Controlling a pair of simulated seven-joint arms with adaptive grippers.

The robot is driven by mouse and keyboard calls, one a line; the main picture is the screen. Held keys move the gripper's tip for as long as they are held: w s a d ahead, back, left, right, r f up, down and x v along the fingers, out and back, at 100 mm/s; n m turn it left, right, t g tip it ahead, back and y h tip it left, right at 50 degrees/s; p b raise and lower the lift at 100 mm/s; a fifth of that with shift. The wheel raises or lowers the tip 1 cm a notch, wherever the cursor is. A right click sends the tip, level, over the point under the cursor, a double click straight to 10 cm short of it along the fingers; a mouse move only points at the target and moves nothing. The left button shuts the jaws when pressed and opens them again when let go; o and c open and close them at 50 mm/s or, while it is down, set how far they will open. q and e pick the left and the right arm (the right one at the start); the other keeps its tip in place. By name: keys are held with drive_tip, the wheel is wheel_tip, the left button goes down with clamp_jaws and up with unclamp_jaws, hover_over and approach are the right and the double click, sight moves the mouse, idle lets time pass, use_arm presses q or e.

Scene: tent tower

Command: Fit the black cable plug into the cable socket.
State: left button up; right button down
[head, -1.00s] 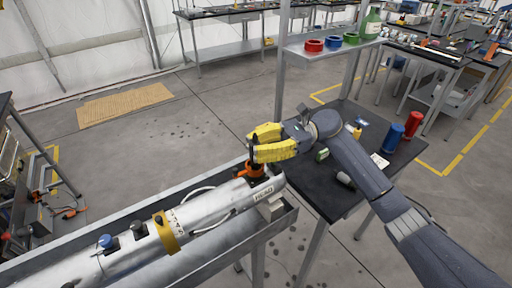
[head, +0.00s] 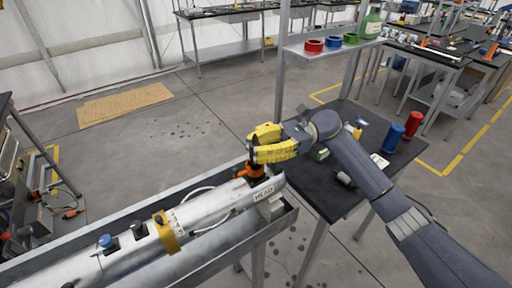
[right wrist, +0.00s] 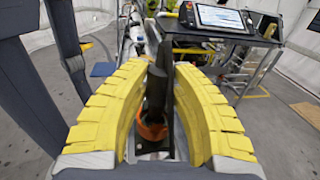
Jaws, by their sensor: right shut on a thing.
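My right gripper (head: 256,147) has yellow ribbed fingers and is shut on the black cable plug. The plug (right wrist: 155,92) stands upright between the fingers in the right wrist view. In the head view the fingers mostly hide it. An orange ring-like part, seemingly the cable socket (head: 251,172), sits on top of the silver tube (head: 205,210) near its right end, just below the fingers. Orange also shows at the plug's lower end in the right wrist view (right wrist: 152,131). I cannot tell how far the plug is in the socket. My left gripper is not in view.
The tube lies in a long grey metal trough (head: 283,222), with a yellow band (head: 166,232) around it. A black table (head: 335,200) right of the trough holds a blue can (head: 391,137), a red can (head: 413,124) and small items. A shelf (head: 325,48) with tape rolls stands behind.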

drive_tip(key=shift+f, duration=1.2)
drive_tip(key=c, duration=1.1)
unclamp_jaws()
drive_tip(key=v, duration=1.2)
